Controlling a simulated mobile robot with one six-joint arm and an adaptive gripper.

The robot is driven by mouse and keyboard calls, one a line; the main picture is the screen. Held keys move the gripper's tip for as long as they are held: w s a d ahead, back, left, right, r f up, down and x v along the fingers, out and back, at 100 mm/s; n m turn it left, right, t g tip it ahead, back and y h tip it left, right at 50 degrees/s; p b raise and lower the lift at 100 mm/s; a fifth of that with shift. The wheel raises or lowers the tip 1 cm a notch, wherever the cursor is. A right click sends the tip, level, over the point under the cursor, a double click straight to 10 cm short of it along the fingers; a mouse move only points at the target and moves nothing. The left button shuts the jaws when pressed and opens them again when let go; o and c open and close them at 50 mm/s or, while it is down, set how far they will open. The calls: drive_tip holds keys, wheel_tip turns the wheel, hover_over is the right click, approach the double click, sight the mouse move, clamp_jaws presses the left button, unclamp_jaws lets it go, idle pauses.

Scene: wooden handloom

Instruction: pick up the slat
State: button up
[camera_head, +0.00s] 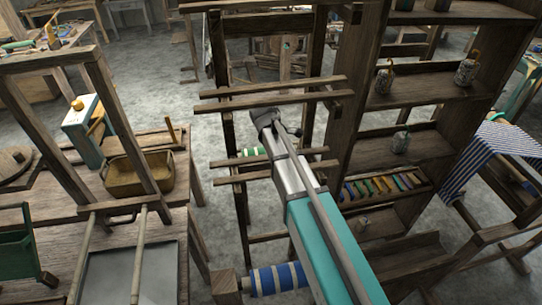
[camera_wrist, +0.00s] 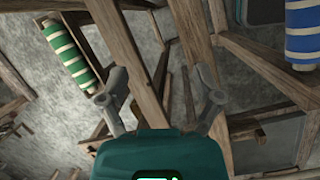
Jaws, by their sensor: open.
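Several wooden slats lie across the tall loom frame in the head view, an upper pair (camera_head: 270,95) and a lower pair (camera_head: 300,155); which one is the slat of the task I cannot tell. My gripper (camera_head: 275,122) is among them, between the upper and lower pairs, partly hidden by my own arm. In the wrist view my gripper (camera_wrist: 160,92) has its two fingers spread wide apart with nothing held. A long wooden bar (camera_wrist: 143,65) runs diagonally through the space beyond the fingers, apart from them as far as I can see.
A green-and-white striped roll (camera_wrist: 70,55) and a blue-and-white roll (camera_wrist: 303,30) sit on the loom. A wooden shelf (camera_head: 425,105) with jars and coloured spools stands at right. A workbench (camera_head: 125,200) with a basin (camera_head: 138,174) stands at left. Grey floor shows between.

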drive_tip(key=w+a+n, duration=0.1)
drive_tip(key=a, duration=0.1)
drive_tip(key=w+a+r+n+h, duration=0.1)
drive_tip(key=w+a+n, duration=0.1)
drive_tip(key=shift+w+a+n, duration=0.1)
drive_tip(key=shift+w+n, duration=0.1)
drive_tip(key=shift+n, duration=0.1)
hover_over(306, 151)
drive_tip(key=a, duration=0.4)
drive_tip(key=shift+s+d, duration=0.25)
drive_tip(key=shift+s, duration=0.05)
drive_tip(key=shift+w+d, duration=0.1)
drive_tip(key=shift+d, duration=0.55)
drive_tip(key=shift+b+x, duration=0.95)
drive_tip(key=shift+x, duration=0.25)
drive_tip(key=shift+b+x, duration=1.2)
drive_tip(key=shift+x, duration=0.05)
drive_tip(key=shift+a, duration=0.1)
drive_tip(key=shift+c, duration=0.3)
